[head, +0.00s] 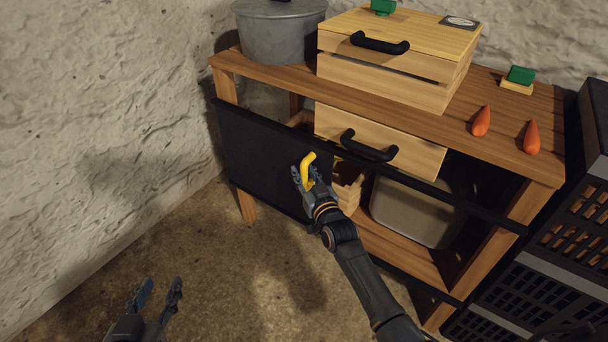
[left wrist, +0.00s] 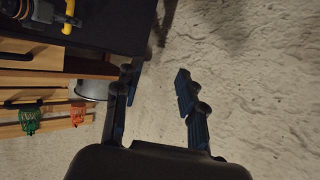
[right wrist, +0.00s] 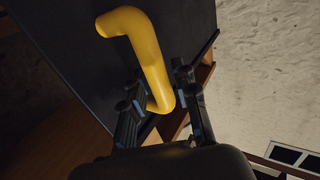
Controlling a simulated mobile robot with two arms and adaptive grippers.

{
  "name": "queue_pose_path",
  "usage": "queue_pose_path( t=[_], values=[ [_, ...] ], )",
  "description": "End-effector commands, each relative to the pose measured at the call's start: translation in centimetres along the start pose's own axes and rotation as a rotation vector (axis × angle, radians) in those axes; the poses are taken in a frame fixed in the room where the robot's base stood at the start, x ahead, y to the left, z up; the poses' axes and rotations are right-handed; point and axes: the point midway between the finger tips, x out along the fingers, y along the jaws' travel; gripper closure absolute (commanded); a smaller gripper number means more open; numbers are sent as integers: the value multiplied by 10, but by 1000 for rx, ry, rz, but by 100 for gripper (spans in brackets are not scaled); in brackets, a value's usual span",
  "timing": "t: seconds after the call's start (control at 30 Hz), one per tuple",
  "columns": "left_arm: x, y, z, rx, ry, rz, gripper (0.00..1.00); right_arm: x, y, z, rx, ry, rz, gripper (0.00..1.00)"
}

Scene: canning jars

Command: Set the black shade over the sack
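The black shade (head: 255,150) is a flat dark panel across the left front of the wooden shelf unit. A bent yellow handle (head: 308,168) sticks out near its right end; it shows large in the right wrist view (right wrist: 148,60). My right gripper (head: 304,178) has its fingers on both sides of this handle, close against it, and looks shut on it. My left gripper (head: 160,290) is open and empty, low at the left, apart from the shelf; its parted fingers show in the left wrist view (left wrist: 158,88). I cannot make out the sack; the shade hides the left compartment.
A grey pot (head: 280,35), a wooden crate box (head: 390,65), two carrots (head: 481,121) and a green-topped block (head: 520,76) stand on top. A grey bin (head: 420,212) sits in the open right part. Black crates (head: 575,235) stand at the right. Floor at left is clear.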

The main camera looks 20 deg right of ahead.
Motion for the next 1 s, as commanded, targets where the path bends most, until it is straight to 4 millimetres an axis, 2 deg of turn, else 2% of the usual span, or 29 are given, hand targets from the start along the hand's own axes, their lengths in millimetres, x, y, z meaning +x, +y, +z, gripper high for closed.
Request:
queue_pose_path(
  t=[0.23,0.4,0.77,1.0],
  values=[
    [0,0,-1,0,5,0,60,0,0,0,0,-1,0,71],
    [0,0,-1,0,4,0,60,0,0,0,0,0,0,100],
    [0,0,0,0,-8,0,60,-2,1,0,0,-1,0,100],
    [-14,-6,40,-1,-226,-14,60,-16,9,-1,0,-4,-2,100]
  ],
)
